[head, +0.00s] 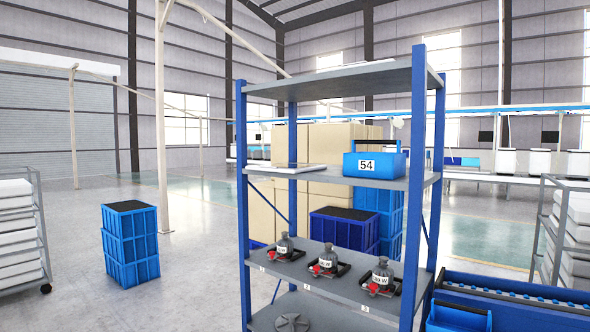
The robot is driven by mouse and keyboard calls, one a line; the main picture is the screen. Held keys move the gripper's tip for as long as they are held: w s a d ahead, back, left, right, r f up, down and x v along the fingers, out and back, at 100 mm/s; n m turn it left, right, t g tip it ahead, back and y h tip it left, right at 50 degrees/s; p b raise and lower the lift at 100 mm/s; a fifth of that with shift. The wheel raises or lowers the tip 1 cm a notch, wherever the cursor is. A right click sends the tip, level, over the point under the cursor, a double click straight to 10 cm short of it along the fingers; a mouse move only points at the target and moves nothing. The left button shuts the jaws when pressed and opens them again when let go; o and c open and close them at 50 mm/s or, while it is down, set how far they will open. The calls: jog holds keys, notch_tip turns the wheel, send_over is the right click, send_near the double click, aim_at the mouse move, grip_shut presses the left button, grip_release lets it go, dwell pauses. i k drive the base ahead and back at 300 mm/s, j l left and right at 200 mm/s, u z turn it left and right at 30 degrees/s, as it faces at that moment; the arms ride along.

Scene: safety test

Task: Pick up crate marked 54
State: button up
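The crate marked 54 (376,169) is a small blue box with a dark handle bar across its top and a white label on its front. It sits upright on the right part of the upper-middle shelf (310,176) of a blue-and-grey rack. Its label faces me. My gripper is not in view.
The shelf below holds several grey weights (284,246) on dark trays with red parts. Stacked blue crates (131,243) stand on open floor at left. Wheeled carts flank both sides. A blue conveyor (515,290) is at lower right.

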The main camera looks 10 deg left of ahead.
aim_at(390, 166)
jog(key=j+u, duration=0.15)
jog(key=z, duration=0.5)
jog(key=l+z, duration=0.1)
jog(key=z, duration=0.9)
jog(key=i+z, duration=0.1)
jog(key=z, duration=1.4)
jog(key=i+z, duration=0.1)
jog(key=z, duration=0.4)
jog(key=j+z, duration=0.1)
jog(key=z, duration=0.4)
jog(key=j+z, duration=0.15)
jog(key=j+u, duration=0.55)
jog(key=u, duration=0.25)
jog(key=j+u, duration=0.2)
jog(key=u, duration=0.2)
jog(key=k+j+u, duration=0.1)
jog(key=j+u, duration=0.15)
jog(key=u, duration=0.2)
jog(key=j+u, duration=0.2)
jog(key=u, duration=0.2)
jog(key=j+u, duration=0.2)
jog(key=u, duration=0.25)
jog(key=j+u, duration=0.3)
jog(key=j, duration=0.35)
jog(key=j+u, duration=0.25)
jog(key=j, duration=0.4)
jog(key=k, duration=0.05)
